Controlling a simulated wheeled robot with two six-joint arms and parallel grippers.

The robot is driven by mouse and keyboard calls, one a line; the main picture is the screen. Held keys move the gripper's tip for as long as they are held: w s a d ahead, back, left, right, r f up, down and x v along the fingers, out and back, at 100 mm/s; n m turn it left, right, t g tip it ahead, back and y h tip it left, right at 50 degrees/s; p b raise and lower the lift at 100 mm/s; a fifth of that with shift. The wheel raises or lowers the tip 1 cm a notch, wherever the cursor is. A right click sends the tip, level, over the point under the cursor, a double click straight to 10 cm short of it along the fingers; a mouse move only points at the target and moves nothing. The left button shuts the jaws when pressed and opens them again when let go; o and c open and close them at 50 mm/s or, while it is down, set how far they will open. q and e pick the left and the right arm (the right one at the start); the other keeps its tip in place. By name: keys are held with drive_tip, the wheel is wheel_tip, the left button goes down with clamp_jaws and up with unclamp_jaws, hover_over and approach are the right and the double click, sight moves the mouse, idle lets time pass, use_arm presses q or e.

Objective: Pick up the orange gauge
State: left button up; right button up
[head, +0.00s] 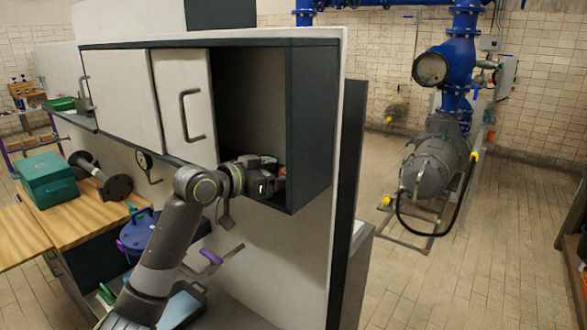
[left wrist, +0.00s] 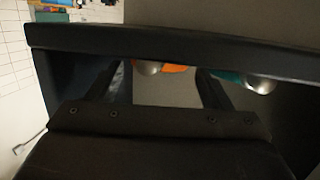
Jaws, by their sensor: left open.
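My left gripper (head: 272,181) reaches into the open right-hand bay of the wall cabinet, low near its floor. In the left wrist view its two dark fingers (left wrist: 160,82) are spread apart with nothing held between them. The orange gauge (left wrist: 174,68), an orange piece beside a silvery rounded part, shows between the fingers, beyond their tips and partly cut off by the dark cabinet edge. In the head view a small bit of orange (head: 281,171) shows just past the gripper, mostly hidden by it. My right gripper is not in view.
A teal item with a silvery rounded part (left wrist: 260,85) sits right of the orange gauge, partly behind the right finger. The cabinet's dark side wall (head: 312,125) and a dark edge (left wrist: 180,45) bound the bay closely. A handled door (head: 183,105) covers the left side.

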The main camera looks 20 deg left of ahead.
use_arm(q)
drive_tip(key=shift+x, duration=0.8)
drive_tip(key=shift+c, duration=0.2)
drive_tip(key=c, duration=0.8)
